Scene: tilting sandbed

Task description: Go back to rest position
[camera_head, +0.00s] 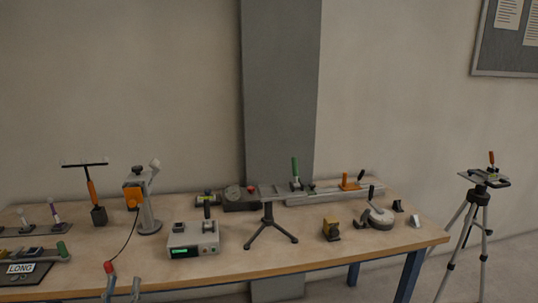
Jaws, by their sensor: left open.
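My left gripper (122,284) shows only in part at the bottom edge, left of centre. Two grey finger-like parts stand apart, in front of the table's near edge. The left one has a red tip, and a thin dark cord seems to run up from near it. No object shows between them. The rest of the left arm is out of the picture. My right gripper is not in view. The wooden table (310,252) spans the left and middle of the view.
A separate tripod (470,235) stands right.

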